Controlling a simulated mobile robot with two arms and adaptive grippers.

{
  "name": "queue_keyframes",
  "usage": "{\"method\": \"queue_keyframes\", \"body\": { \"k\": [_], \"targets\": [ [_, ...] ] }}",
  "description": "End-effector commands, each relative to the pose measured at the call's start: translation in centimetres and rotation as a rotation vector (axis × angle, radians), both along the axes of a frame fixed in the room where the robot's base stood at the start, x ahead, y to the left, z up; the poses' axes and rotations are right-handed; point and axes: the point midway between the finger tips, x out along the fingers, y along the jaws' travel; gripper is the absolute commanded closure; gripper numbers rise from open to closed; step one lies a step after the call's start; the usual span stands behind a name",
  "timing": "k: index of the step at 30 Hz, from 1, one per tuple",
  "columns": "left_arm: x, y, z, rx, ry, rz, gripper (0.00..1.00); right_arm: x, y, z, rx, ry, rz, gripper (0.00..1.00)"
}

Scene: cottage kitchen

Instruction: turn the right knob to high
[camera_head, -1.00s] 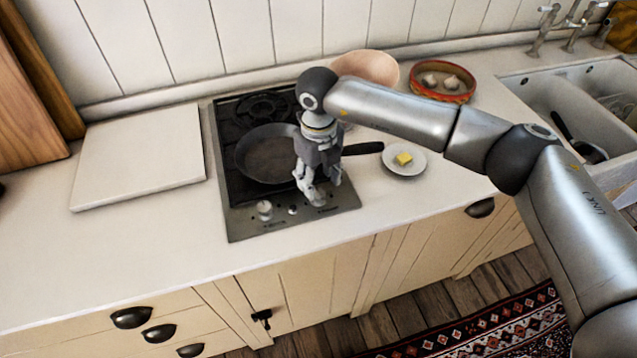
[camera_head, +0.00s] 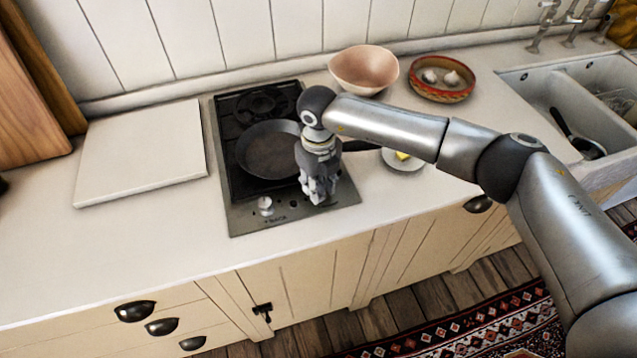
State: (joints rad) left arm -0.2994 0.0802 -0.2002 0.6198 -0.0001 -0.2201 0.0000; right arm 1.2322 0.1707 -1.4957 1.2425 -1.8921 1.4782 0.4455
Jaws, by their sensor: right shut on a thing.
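The cooktop (camera_head: 240,217) is set in the counter, with its control strip along the front edge. The left knob (camera_head: 265,205) stands in plain view on that strip. My right gripper (camera_head: 318,198) points down at the right end of the strip and is shut on the right knob. The gripper's fingers hide that knob, so I cannot see its setting. My left gripper is not in view.
A dark frying pan (camera_head: 268,150) sits on the cooktop, its handle passing behind my right gripper. A plate (camera_head: 403,162) with butter, a pink bowl (camera_head: 364,69) and a red-rimmed basket (camera_head: 442,92) stand to the right. A white board (camera_head: 140,155) lies left.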

Motion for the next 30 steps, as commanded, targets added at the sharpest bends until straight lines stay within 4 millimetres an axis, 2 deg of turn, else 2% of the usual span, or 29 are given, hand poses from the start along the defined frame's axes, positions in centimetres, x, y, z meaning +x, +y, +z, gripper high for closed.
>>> {"method": "queue_keyframes", "body": {
  "k": [5, 11, 17, 30],
  "targets": [
    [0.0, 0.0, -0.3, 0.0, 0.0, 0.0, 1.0, 0.0, 0.0, -0.1, 0.0, 0.0, 0.012, 0.96],
    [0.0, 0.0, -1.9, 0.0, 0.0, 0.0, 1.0, 0.0, 0.0, -0.4, 0.0, 0.0, 0.077, 0.96],
    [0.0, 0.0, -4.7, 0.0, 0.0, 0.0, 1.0, 0.1, -0.1, -0.7, -0.002, -0.003, 0.217, 0.96],
    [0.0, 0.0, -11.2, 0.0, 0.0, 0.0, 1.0, 0.1, 0.0, -0.6, -0.001, -0.004, 0.632, 0.96]
  ]
}}
